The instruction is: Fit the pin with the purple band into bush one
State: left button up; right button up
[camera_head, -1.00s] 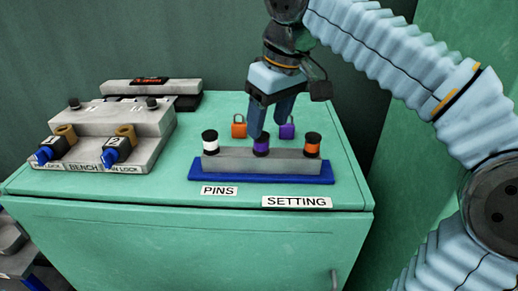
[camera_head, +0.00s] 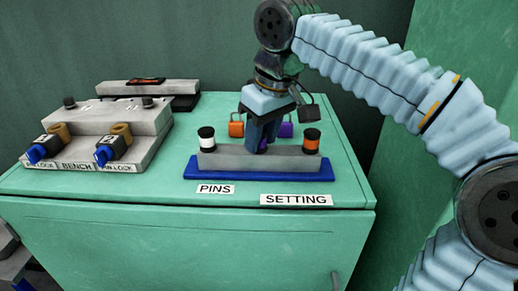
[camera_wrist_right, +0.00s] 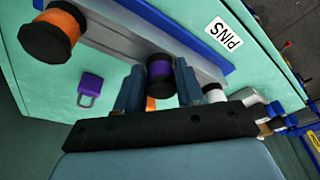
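The pin with the purple band (camera_wrist_right: 160,72) stands in the middle of the grey pin block (camera_head: 225,160), its purple band and black cap showing in the right wrist view. My right gripper (camera_head: 262,143) points down over it, one finger on each side. In the right wrist view the fingers (camera_wrist_right: 160,85) appear closed against the pin, which is still in the block. In the head view the fingers hide most of it. On the bench at left are two tan bushes; the left bush (camera_head: 53,140) is beside the blue-ended lock marked 1 (camera_head: 38,151). My left gripper is out of view.
The white-banded pin (camera_head: 207,140) and orange-banded pin (camera_head: 311,141) flank the gripper in the block. Orange (camera_head: 236,126) and purple (camera_head: 286,130) padlocks are behind it. The second bush (camera_head: 121,133) is on the bench. The cabinet top between bench and block is clear.

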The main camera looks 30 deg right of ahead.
jog(key=c, duration=0.3)
jog(key=shift+r, duration=0.15)
jog(key=shift+r+p, duration=1.1)
jog(key=shift+p, duration=0.1)
jog(key=shift+r, duration=0.4)
jog(key=shift+r, duration=0.65)
jog(key=shift+r, duration=0.15)
jog(key=shift+r, duration=1.85)
